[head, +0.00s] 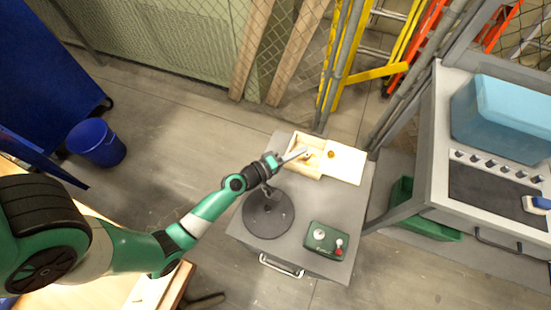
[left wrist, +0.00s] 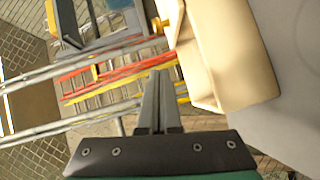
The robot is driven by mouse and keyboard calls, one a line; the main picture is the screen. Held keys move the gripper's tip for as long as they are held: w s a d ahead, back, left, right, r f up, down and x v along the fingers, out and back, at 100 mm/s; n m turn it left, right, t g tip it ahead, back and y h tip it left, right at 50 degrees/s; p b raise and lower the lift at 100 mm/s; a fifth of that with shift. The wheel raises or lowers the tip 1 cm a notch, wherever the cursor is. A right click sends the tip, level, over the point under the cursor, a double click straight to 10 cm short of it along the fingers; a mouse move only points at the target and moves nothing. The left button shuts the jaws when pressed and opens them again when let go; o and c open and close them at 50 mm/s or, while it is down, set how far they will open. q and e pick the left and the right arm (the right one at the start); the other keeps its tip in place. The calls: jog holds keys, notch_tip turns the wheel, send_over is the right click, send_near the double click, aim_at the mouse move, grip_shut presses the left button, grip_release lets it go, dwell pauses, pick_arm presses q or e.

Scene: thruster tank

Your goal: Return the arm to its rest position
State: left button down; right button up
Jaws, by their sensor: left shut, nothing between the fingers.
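My left gripper (head: 299,155) reaches out over the grey cabinet top and is shut with nothing in it. Its tips are at the near left part of an open cream box (head: 343,163). In the left wrist view the two fingers (left wrist: 157,82) lie together, beside the wall of the cream box (left wrist: 235,60). A small yellow-gold piece (head: 331,155) shows at the box, and it also shows in the left wrist view (left wrist: 158,25). I cannot tell whether the fingertips touch the box. My right gripper is not in view.
A dark round disc (head: 268,213) and a green control box (head: 327,240) with a red knob stand on the grey cabinet (head: 291,243). A stove-like unit with a blue case (head: 505,115) stands at the right. Ladders and a mesh fence are behind; a blue bucket (head: 96,143) stands at left.

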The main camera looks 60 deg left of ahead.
pick_arm(q)
jog(key=s+d+r, duration=0.1)
jog(key=s, duration=0.6)
jog(key=shift+s+d, duration=0.25)
jog(key=shift+d, duration=0.05)
jog(key=shift+r, duration=0.1)
